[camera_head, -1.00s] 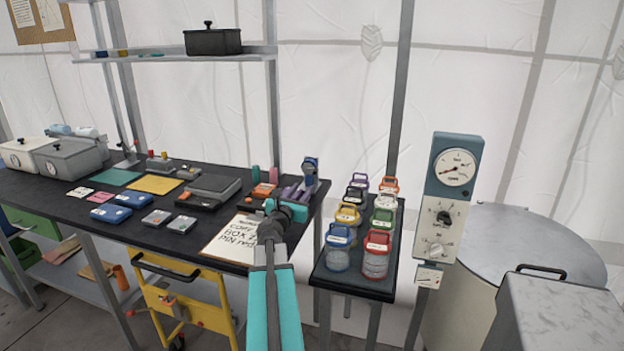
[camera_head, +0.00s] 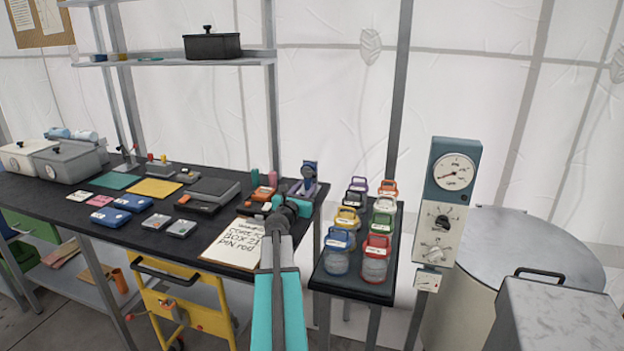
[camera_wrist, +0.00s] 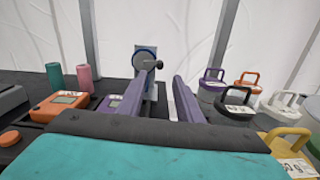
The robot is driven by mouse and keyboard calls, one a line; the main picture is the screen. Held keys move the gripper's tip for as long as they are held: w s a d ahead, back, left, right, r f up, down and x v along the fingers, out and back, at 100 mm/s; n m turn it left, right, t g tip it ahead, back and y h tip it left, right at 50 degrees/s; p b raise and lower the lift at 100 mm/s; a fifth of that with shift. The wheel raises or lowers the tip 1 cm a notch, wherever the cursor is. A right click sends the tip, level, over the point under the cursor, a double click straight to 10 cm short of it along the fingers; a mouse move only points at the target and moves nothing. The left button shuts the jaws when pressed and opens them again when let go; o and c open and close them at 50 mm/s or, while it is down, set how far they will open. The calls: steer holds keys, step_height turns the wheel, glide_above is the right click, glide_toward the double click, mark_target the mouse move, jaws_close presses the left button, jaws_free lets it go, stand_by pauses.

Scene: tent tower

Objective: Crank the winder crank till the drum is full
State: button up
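The winder stands upright on the bench's right end, with a blue round drum (camera_head: 309,171); the drum also shows in the wrist view (camera_wrist: 144,55). A dark crank with a grey knob (camera_wrist: 152,64) is in front of the drum. How full the drum is cannot be told. My gripper (camera_head: 303,188) is in front of the winder, partly hidden by my teal and grey wrist. The crank appears ahead of the gap and apart from the fingers.
Left of the winder are an orange device (camera_wrist: 62,103) and two upright cylinders (camera_wrist: 68,77). A side stand (camera_head: 350,287) with several lidded jars is at right. A gauge panel (camera_head: 450,205) stands beyond it. A clipboard (camera_head: 238,243) lies at the bench's front edge.

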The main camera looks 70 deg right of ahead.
mark_target(314, 176)
steer(key=shift+w+d+p, duration=0.2)
steer(key=shift+d+p, duration=0.3)
steer(key=shift+d, duration=3.85)
steer(key=shift+c, duration=0.2)
jaws_close()
